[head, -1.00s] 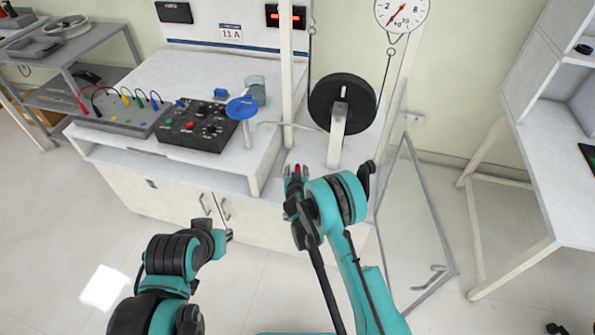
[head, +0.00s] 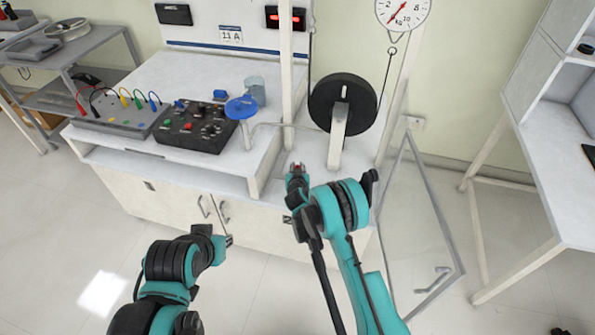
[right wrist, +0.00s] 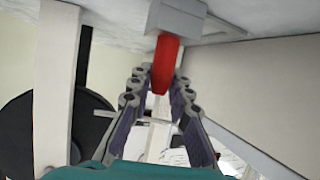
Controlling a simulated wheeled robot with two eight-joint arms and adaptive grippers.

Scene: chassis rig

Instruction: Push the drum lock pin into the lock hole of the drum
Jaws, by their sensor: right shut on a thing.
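The black drum (head: 325,100) stands upright on its pale post on the bench, and its edge shows at the left of the right wrist view (right wrist: 20,140). Its lock hole cannot be made out. A red pin (right wrist: 164,65) shows between the fingers of my right gripper (right wrist: 162,88), with its far end at a grey block (right wrist: 176,18). My right gripper (head: 297,170) is shut on the red pin, low in front of the drum post. My left gripper (head: 228,241) is in front of the cabinet, apart from the drum; its fingers are too small to read.
A black control box (head: 195,128) and a grey panel with coloured cables (head: 120,115) lie on the bench to the left. A blue disc (head: 241,107) stands beside a glass beaker (head: 256,88). A dial scale (head: 403,12) hangs above. A glass-like door (head: 420,225) stands open at right.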

